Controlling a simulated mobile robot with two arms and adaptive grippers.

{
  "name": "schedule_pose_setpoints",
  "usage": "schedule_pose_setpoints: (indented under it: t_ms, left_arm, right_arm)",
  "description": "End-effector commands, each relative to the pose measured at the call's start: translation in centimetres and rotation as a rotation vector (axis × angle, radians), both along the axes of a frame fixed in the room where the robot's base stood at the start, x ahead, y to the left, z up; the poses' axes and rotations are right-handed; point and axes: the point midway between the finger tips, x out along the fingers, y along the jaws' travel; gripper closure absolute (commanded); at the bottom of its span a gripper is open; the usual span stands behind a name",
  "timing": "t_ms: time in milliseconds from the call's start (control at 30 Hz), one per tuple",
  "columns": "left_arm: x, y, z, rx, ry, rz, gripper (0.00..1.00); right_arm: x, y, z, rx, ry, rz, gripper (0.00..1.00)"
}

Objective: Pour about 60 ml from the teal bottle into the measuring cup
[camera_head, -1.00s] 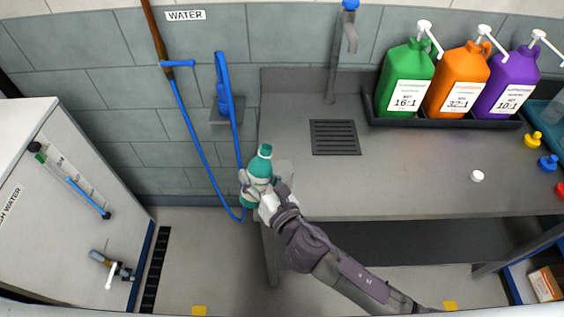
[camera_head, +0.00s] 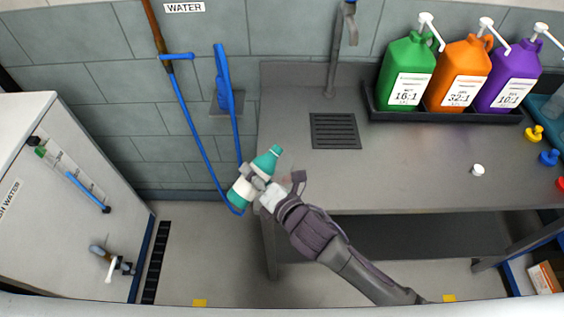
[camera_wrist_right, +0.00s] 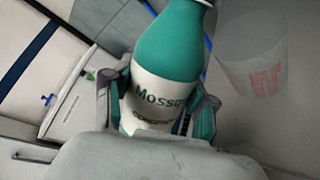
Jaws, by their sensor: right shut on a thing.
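The teal bottle (camera_head: 256,175), with a white label band, is in my right gripper (camera_head: 258,183) at the left end of the grey counter. Its neck leans up and to the right in the head view. In the right wrist view the bottle (camera_wrist_right: 168,45) stands between the two fingers, which are closed on its label; its top end is cut off. The translucent measuring cup (camera_wrist_right: 252,62) with red markings shows right of the bottle in the wrist view, apart from it. In the head view the cup is hard to make out near my wrist. My left gripper is not in view.
A small white cap (camera_head: 478,170) lies on the counter (camera_head: 400,165). Green (camera_head: 405,75), orange (camera_head: 457,72) and purple (camera_head: 508,75) jugs stand in a black tray at the back right. A tap (camera_head: 338,50) rises behind a drain grate (camera_head: 335,131). A blue hose (camera_head: 190,125) hangs at left.

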Motion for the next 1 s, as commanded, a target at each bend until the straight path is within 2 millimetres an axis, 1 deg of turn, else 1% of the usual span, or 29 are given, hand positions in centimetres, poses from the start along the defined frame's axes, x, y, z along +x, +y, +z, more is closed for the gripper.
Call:
schedule_pose_setpoints:
  t_ms: [400,433,1000]
  left_arm:
    - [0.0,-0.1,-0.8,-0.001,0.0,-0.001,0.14]
    - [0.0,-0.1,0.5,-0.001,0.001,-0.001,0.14]
    - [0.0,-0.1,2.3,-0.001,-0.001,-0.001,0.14]
  right_arm:
    - [-0.4,0.4,-0.4,0.153,0.147,0.0,0.85]
    - [-0.3,0.4,0.8,0.171,0.165,0.001,0.85]
    - [-0.3,0.4,1.3,0.264,0.257,0.001,0.85]
